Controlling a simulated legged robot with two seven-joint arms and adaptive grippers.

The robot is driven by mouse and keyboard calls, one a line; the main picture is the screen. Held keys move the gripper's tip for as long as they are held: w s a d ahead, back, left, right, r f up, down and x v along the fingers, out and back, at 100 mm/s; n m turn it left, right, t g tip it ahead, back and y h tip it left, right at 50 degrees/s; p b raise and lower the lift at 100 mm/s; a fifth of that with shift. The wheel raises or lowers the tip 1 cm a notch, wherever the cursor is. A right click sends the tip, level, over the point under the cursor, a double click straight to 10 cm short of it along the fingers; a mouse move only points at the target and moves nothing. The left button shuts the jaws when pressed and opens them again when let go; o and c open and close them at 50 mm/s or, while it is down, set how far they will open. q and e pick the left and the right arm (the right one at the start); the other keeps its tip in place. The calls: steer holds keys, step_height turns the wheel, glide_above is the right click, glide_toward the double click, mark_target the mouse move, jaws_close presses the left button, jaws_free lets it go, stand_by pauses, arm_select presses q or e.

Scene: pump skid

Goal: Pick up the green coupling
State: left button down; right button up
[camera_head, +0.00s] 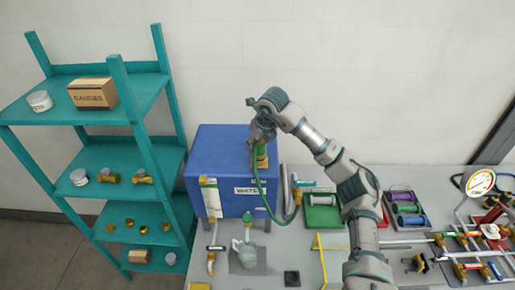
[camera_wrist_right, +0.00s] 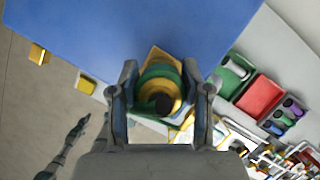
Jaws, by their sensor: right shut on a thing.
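The green coupling (camera_head: 261,151) is a green piece with a brass-yellow part below it, at the top of the blue water tank (camera_head: 222,152). My right gripper (camera_head: 261,138) is shut on the green coupling from above. In the right wrist view, the coupling (camera_wrist_right: 158,72) shows as green and yellow rings with a dark centre between the two fingers of the right gripper (camera_wrist_right: 160,97). A green hose (camera_head: 267,200) hangs from beside the gripper down the tank's front. I cannot tell whether the coupling still touches the fitting beneath.
A teal shelf (camera_head: 126,131) with a gauges box (camera_head: 93,93) and brass fittings stands left. Pipework with a gauge (camera_head: 480,182) stands at right.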

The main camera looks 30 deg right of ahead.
mark_target(265, 154)
steer(key=shift+r, duration=0.9)
steer(key=s+a+r+b, duration=0.1)
steer(key=s+a+b, duration=0.1)
steer(key=s, duration=0.5)
steer(key=s+a+b, duration=0.2)
steer(key=s, duration=0.6)
steer(key=shift+s+a+r, duration=0.2)
steer(key=shift+a+r, duration=0.05)
steer(key=shift+r, duration=0.15)
steer(key=shift+w, duration=0.1)
